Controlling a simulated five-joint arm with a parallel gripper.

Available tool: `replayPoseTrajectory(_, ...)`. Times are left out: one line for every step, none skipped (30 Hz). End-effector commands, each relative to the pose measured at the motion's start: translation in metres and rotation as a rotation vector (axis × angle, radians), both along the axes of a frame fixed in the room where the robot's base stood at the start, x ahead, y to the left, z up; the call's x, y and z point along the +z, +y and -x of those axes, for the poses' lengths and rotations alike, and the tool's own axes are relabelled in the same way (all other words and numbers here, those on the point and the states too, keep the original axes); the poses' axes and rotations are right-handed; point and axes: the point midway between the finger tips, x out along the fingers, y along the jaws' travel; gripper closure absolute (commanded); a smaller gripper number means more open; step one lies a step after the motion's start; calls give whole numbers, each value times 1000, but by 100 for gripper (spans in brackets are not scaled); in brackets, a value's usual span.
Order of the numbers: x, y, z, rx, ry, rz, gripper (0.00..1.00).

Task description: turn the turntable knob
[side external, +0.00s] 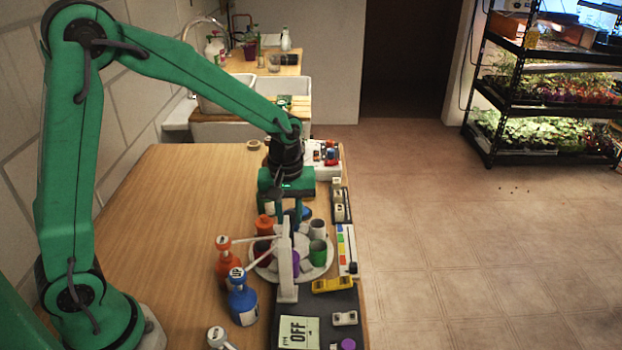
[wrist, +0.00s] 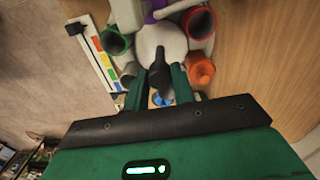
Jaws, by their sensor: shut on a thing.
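My gripper (wrist: 160,84) is shut on the knob, with a finger on each side. In the side view my gripper (side external: 285,212) points down over the turntable, and the knob is hard to make out there.
An orange bottle (side external: 226,264) and a blue bottle (side external: 242,302) stand left of the turntable. The table's left part is clear.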

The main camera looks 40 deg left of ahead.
Motion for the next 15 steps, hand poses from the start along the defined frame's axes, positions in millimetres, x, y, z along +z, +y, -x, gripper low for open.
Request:
replayPoseTrajectory(1, 2, -1, 6, -5, 1, 98)
replayPoseTrajectory(1, 2, -1, 6, -5, 1, 98)
replayPoseTrajectory(1, 2, -1, 5, -5, 1, 98)
replayPoseTrajectory(1, 2, -1, 5, -5, 1, 98)
replayPoseTrajectory(1, 2, -1, 5, -4, 0, 98)
replayPoseTrajectory(1, 2, -1, 5, -4, 0, 67)
replayPoseTrajectory(1, 2, -1, 4, -4, 1, 61)
replayPoseTrajectory(1, 2, -1, 4, -4, 1, 55)
replayPoseTrajectory(1, 2, -1, 3, -3, 0, 53)
replayPoseTrajectory(1, 2, -1, 2, -3, 0, 53)
replayPoseTrajectory(1, 1, -1, 2, -2, 1, 53)
replayPoseTrajectory(1, 1, -1, 1, -1, 0, 53)
replayPoseTrajectory(1, 1, 0, 1, -1, 0, 53)
replayPoseTrajectory(0, 1, 0, 1, -1, 0, 53)
replayPoseTrajectory(0, 1, 0, 0, -1, 0, 53)
